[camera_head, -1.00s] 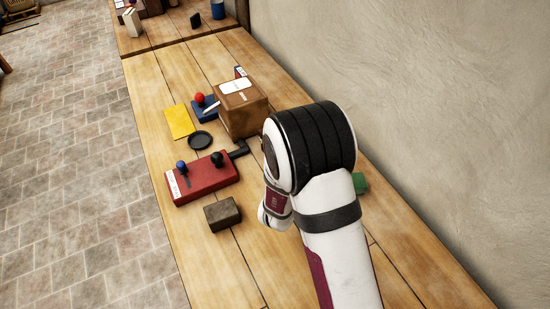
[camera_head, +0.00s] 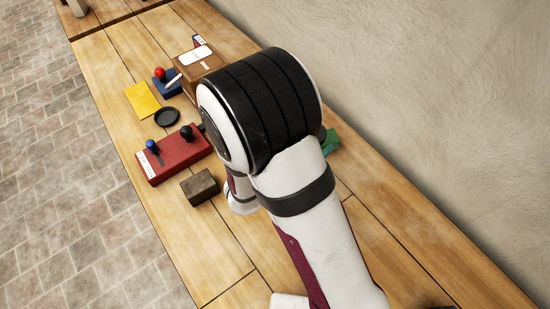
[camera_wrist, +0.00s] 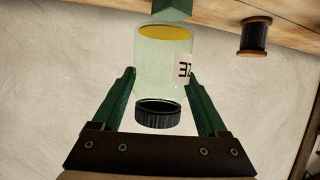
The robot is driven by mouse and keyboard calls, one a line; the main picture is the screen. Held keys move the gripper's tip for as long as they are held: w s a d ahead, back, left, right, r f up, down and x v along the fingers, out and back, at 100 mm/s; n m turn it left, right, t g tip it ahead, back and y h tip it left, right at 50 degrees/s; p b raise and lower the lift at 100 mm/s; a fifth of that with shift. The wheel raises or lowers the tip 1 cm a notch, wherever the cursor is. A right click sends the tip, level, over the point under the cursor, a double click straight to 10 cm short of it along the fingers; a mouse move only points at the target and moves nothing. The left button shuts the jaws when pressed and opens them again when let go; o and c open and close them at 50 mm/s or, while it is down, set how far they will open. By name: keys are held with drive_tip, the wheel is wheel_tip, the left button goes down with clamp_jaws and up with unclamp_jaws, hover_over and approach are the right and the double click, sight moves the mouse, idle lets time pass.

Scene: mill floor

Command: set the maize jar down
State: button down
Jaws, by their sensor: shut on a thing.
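The maize jar (camera_wrist: 155,52) is clear glass with a dark ribbed lid, a white label with partly readable marks and a shallow layer of yellow maize at the end away from the lid. In the wrist view my gripper (camera_wrist: 161,76) has its two green fingers on either side of the jar, shut on it. The picture is turned over, with the wooden table top (camera_wrist: 100,8) along its upper edge, so the jar's maize end points to the table. I cannot tell if it touches. In the head view my arm hides the jar and the fingers.
A green block (camera_head: 331,142) lies by the wall; a dark spool (camera_wrist: 256,35) shows in the wrist view. Left of my arm are a brown block (camera_head: 199,187), red lever box (camera_head: 175,155), black dish (camera_head: 167,116), yellow sheet (camera_head: 142,99) and cardboard box (camera_head: 196,66).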

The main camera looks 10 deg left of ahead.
drive_tip(key=a+f, duration=0.5)
drive_tip(key=w+a+f, duration=0.1)
drive_tip(key=a+f, duration=0.2)
drive_tip(key=shift+w+a+f, duration=0.1)
drive_tip(key=shift+a+f, duration=0.05)
drive_tip(key=shift+a, duration=0.1)
drive_tip(key=shift+f, duration=0.45)
